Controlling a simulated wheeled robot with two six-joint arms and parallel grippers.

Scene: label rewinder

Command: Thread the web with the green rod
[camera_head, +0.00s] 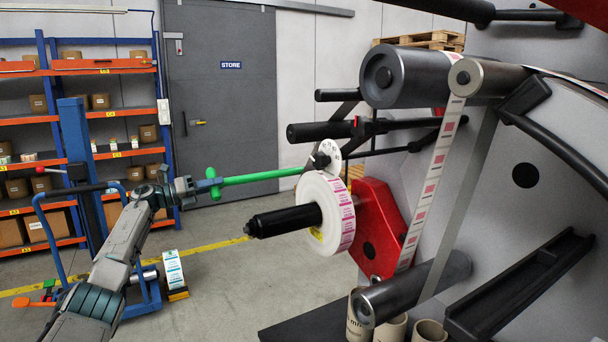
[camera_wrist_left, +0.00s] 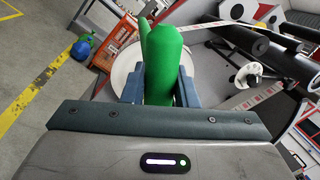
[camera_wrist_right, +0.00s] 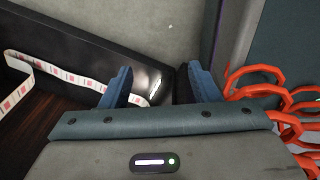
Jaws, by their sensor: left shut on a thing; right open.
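In the head view my left gripper (camera_head: 205,184) is shut on the grip of the green rod (camera_head: 262,176), held roughly level. The rod's far end reaches a small white disc (camera_head: 328,157) above the label roll (camera_head: 343,212); whether they touch is unclear. The left wrist view shows the green grip (camera_wrist_left: 166,65) between the blue fingers. The web (camera_head: 433,170), white with red labels, runs from the upper roller down behind the lower roller. My right gripper (camera_wrist_right: 155,80) is outside the head view; its jaws are open. In the right wrist view, the web (camera_wrist_right: 62,75) passes behind its left finger.
The label roll sits on a black shaft (camera_head: 284,221) that sticks out leftward. Large grey rollers (camera_head: 425,76) and a lower roller (camera_head: 400,292) project from the machine. Orange coils (camera_wrist_right: 275,100) lie right of my right gripper. Floor between shelves and machine is partly free.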

